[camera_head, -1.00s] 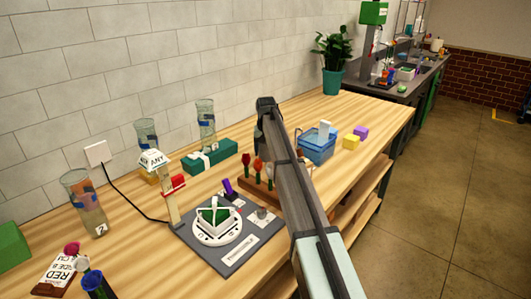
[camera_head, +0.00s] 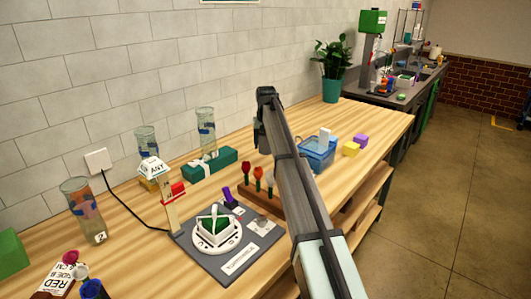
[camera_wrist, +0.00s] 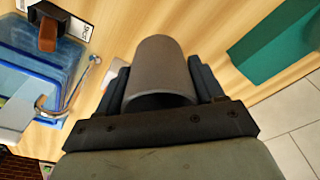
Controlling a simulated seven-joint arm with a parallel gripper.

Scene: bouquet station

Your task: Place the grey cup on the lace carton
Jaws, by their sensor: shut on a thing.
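The grey cup (camera_wrist: 160,70) is between the two fingers of my gripper (camera_wrist: 160,90) in the wrist view, which is shut on it. Its open rim faces the palm. In the head view my gripper (camera_head: 258,142) hangs over the rear of the table behind my arm, and the cup cannot be made out there. A teal carton with a white band (camera_head: 209,164), likely the lace carton, lies near the wall, left of my gripper. A teal box (camera_wrist: 275,42), likely the same carton, shows at the upper right of the wrist view, apart from the cup.
Glass vases (camera_head: 206,130) stand near the carton. A rack with several flowers (camera_head: 258,188) and a grey board (camera_head: 246,248) lie in front.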

